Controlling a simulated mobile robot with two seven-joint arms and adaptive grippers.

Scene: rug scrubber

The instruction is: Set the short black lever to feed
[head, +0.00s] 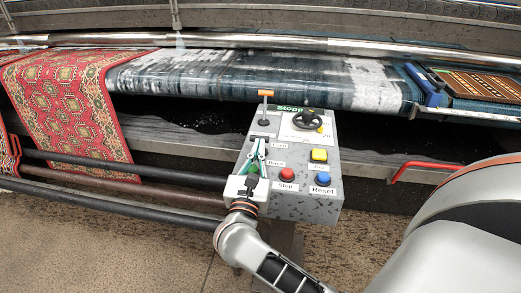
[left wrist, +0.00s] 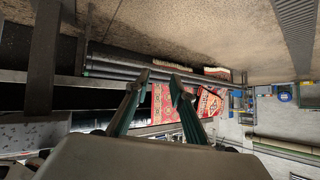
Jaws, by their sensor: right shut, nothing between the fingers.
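The grey speckled control box (head: 318,203) stands at the middle of the head view. My right gripper (head: 259,147) is shut and empty over the left part of its top, beside small white labels too blurred to read surely. I cannot make out the short black lever; the gripper fingers cover that part of the panel. A taller lever with an orange T-handle (head: 265,93) stands just beyond the fingertips. My left gripper (left wrist: 160,86) shows only in the left wrist view, fingers apart and nothing between them, away from the box.
The box also carries a red button (head: 287,174), a blue button (head: 323,179), a yellow button (head: 319,155) and a black handwheel (head: 307,121). A red patterned rug (head: 75,105) hangs on the machine at left. A red bar (head: 420,166) sticks out at right.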

